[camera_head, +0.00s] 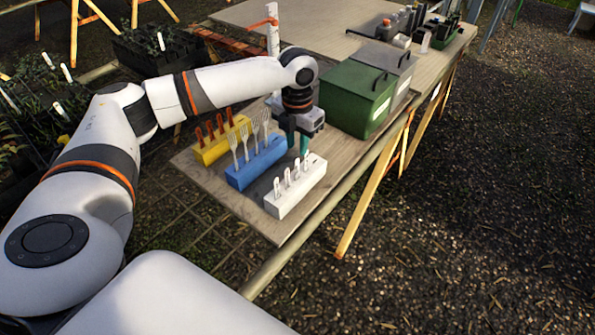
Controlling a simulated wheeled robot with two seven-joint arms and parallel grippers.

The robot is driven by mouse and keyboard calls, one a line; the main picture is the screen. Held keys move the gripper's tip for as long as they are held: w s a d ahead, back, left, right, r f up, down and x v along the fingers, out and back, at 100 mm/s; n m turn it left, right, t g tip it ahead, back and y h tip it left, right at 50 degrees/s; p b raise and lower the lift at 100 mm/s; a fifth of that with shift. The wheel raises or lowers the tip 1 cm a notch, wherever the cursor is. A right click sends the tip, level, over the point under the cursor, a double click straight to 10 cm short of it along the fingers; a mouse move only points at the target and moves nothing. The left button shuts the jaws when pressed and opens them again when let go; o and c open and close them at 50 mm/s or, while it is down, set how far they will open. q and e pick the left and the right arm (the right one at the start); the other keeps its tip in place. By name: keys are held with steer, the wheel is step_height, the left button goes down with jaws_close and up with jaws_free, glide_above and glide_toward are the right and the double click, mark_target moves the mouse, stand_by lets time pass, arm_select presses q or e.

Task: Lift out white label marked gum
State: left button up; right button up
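A white block (297,197) stands near the table's front edge with several slim white labels upright in it in a row. The nearest label (277,188) is at the left end, and another label (296,171) stands further along. Writing on the labels is too small to read, so I cannot tell which is marked gum. My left gripper (304,146) points down, with teal fingers, at the far right end of the row. It appears above or just behind the last label; contact and finger gap are unclear. My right gripper is not in view.
A blue block (256,168) holds several white forks, and a yellow block (222,146) holds several orange-brown tools. A green box (352,105) with a grey box (393,62) behind it stands to the right of my gripper. Bottles and pots (402,40) are at the far end.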

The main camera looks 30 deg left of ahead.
mark_target(297, 161)
arm_select(q)
steer(key=f, duration=0.7)
steer(key=shift+w+a+f+p, duration=0.15)
steer(key=shift+w+a+p, duration=0.15)
steer(key=shift+p, duration=0.1)
steer(key=shift+f, duration=0.25)
jaws_close()
